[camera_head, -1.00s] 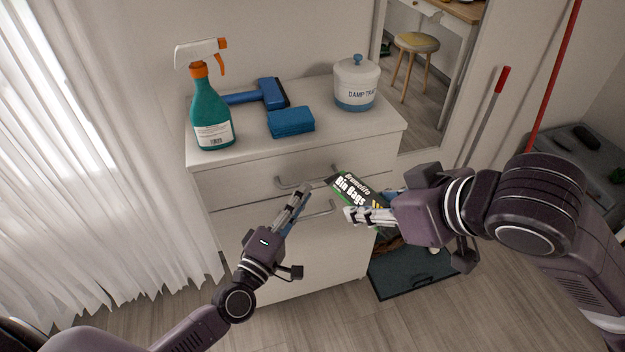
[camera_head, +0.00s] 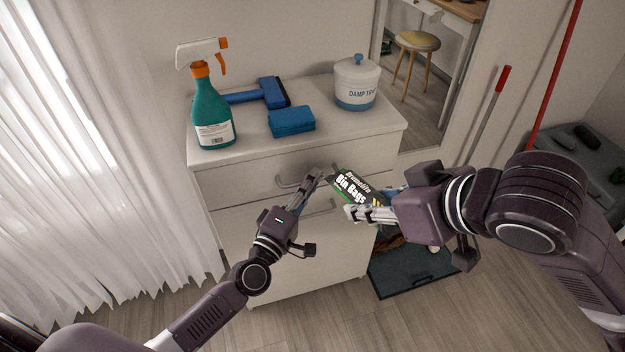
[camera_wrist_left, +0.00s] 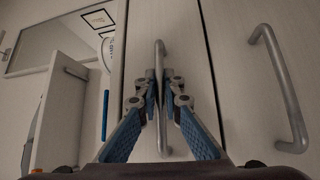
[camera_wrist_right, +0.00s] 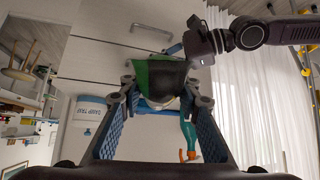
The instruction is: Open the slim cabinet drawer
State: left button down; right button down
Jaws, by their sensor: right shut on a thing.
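The white cabinet's slim top drawer (camera_head: 245,185) is flush with the front. Its bar handle (camera_head: 288,183) is partly hidden by my left gripper (camera_head: 318,178); in the left wrist view the handle (camera_wrist_left: 160,55) runs between the narrow-set fingertips (camera_wrist_left: 161,82). I cannot tell whether they touch it. A lower handle (camera_head: 318,209) also shows in the left wrist view (camera_wrist_left: 278,90). My right gripper (camera_head: 350,212) is shut on a black and green bin bags pack (camera_head: 352,186), held in front of the cabinet; it shows in the right wrist view (camera_wrist_right: 158,78).
On the cabinet top stand a spray bottle (camera_head: 212,115), a blue squeegee (camera_head: 272,92), a blue cloth (camera_head: 291,121) and a white tub (camera_head: 356,85). A curtain (camera_head: 90,190) hangs at left. A dark tray (camera_head: 410,272) lies on the floor at right.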

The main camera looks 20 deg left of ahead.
aim_at(369, 191)
pick_arm(q)
jog(key=shift+s+d, duration=0.1)
